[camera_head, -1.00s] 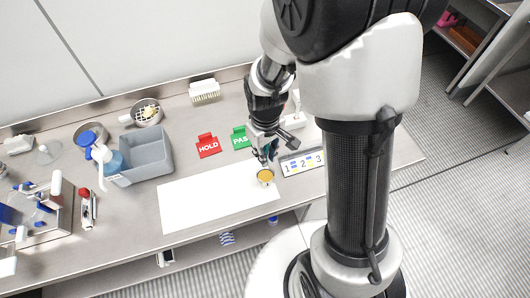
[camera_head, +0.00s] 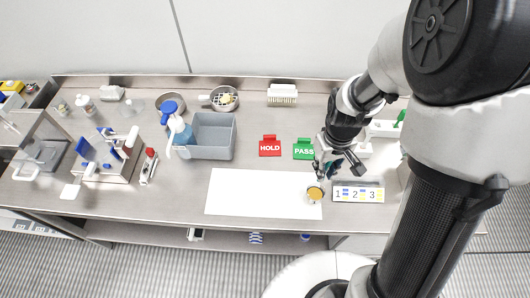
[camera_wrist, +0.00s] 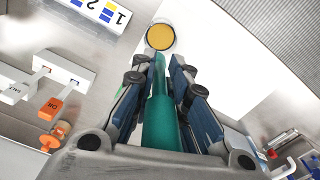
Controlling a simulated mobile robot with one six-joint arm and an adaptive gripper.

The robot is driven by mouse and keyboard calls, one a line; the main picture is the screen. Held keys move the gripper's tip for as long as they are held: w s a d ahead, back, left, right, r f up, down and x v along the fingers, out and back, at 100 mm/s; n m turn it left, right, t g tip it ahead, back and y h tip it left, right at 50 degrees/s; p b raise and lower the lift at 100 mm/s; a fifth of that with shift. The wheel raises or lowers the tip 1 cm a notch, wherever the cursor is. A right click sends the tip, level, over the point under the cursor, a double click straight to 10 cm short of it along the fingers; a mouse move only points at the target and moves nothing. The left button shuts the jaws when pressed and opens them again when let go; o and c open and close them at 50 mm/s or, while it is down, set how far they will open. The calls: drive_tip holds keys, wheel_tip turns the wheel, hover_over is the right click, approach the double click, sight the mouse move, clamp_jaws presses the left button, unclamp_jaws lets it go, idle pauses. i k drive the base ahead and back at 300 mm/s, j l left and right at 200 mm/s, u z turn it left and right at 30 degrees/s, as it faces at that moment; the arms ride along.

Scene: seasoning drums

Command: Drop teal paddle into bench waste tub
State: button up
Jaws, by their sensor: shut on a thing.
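The teal paddle (camera_wrist: 160,120) is gripped by its handle between the fingers of my gripper (camera_wrist: 158,62), pointing away from the wrist. In the head view, my gripper (camera_head: 321,172) is low over the right end of the white mat, by a round yellow-topped piece (camera_head: 315,192). That piece also shows beyond the fingertips in the wrist view (camera_wrist: 160,37). I cannot tell whether the paddle touches it. The grey tub (camera_head: 213,153) stands open on the bench, left of my gripper and behind the mat.
The red HOLD sign (camera_head: 270,146) and green PASS sign (camera_head: 304,149) stand between tub and gripper. A numbered strip (camera_head: 358,194) lies right of the mat. The white mat (camera_head: 250,192) is mostly clear.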

sight(219, 142)
drive_tip(key=i+j, duration=0.1)
drive_tip(key=j, duration=0.8)
drive_tip(key=i+j, duration=0.15)
drive_tip(key=j, duration=0.25)
drive_tip(key=i+j, duration=0.1)
drive_tip(key=j, duration=0.35)
